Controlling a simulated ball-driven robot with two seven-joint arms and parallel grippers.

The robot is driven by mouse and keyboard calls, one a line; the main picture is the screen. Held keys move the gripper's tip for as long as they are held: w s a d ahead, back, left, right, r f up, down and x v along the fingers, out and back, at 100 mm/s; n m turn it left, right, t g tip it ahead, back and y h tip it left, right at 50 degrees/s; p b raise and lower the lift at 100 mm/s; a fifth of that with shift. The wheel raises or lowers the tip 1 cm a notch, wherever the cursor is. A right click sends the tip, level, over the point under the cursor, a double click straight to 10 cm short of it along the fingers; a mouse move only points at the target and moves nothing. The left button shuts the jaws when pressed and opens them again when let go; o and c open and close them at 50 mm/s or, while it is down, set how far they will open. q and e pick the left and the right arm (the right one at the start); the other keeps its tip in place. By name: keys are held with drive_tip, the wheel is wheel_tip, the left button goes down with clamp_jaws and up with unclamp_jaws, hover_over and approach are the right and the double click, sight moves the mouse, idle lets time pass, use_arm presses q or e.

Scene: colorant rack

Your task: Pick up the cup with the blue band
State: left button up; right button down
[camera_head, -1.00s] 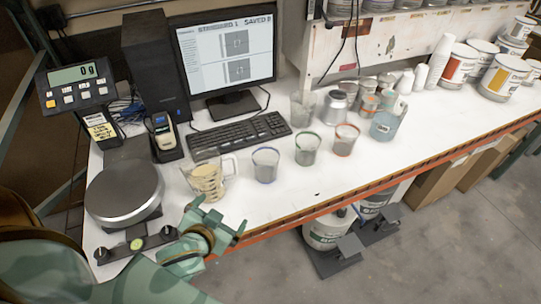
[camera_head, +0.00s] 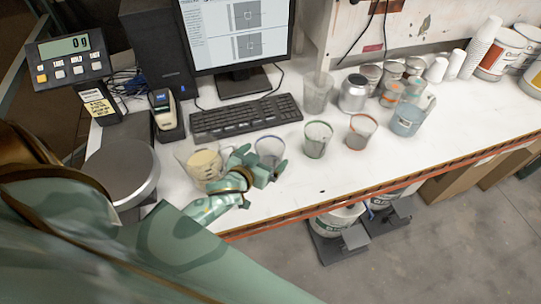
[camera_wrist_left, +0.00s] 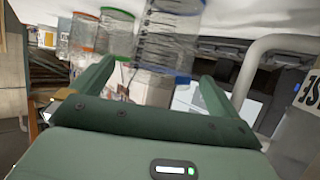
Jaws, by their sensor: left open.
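The cup with the blue band (camera_head: 269,148) is clear and stands upright on the white table, left of the green-banded cup (camera_head: 318,139) and the orange-banded cup (camera_head: 360,131). My left gripper (camera_head: 262,161) is open at its near side, partly covering its lower part. In the left wrist view the blue-banded cup (camera_wrist_left: 168,40) appears upside down, its blue rim in line with the gap between the open fingers (camera_wrist_left: 155,75). I cannot tell whether the fingers reach around it. My right gripper is not in view.
A measuring jug (camera_head: 205,165) with beige contents stands close left of my gripper. The keyboard (camera_head: 245,116) lies behind the cup. A round scale plate (camera_head: 122,172) is at left. The table's orange front edge (camera_head: 330,195) is near.

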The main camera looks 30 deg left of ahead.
sight(276, 145)
use_arm(q)
drive_tip(key=x, duration=0.5)
drive_tip(key=shift+a+f+b, duration=0.1)
drive_tip(key=shift+f+b, duration=0.1)
drive_tip(key=shift+b, duration=0.15)
drive_tip(key=shift+s+r, duration=0.1)
drive_tip(key=shift+s, duration=0.05)
drive_tip(key=c, duration=0.9)
